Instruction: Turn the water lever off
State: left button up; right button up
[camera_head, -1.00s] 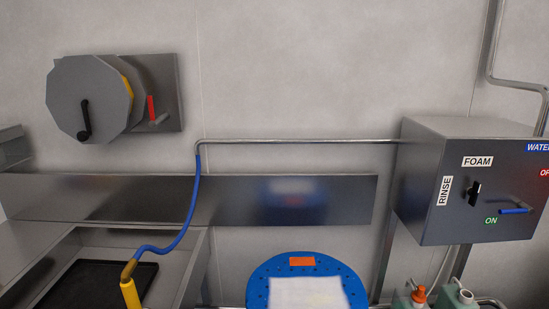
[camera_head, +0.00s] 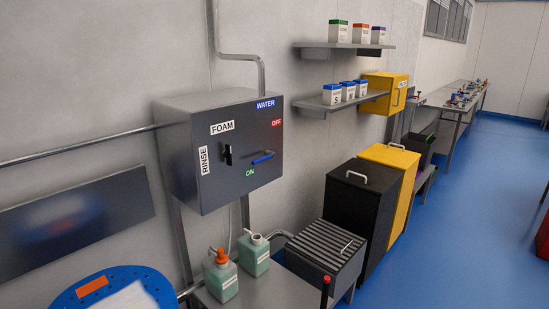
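The water lever (camera_head: 262,158) is a blue handle on the front of a grey metal control box (camera_head: 228,178) on the wall. The lever lies roughly horizontal, its free end to the right. A blue WATER label (camera_head: 265,104) is at the top, a red OFF label (camera_head: 276,122) at the upper right, and a green ON label (camera_head: 250,172) below the lever. A black selector knob (camera_head: 228,155) sits between the FOAM and RINSE labels. Neither gripper is in view.
Two green bottles (camera_head: 256,255) stand on a metal shelf below the box. A blue perforated round object (camera_head: 72,301) is at lower left. A grey slatted-top unit (camera_head: 327,252), black bin (camera_head: 352,215) and yellow bin (camera_head: 400,190) stand to the right. Blue floor (camera_head: 465,230) is open beyond.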

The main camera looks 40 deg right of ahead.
aim_at(269, 153)
jog(key=l+z, duration=0.1)
jog(key=z, duration=1.05)
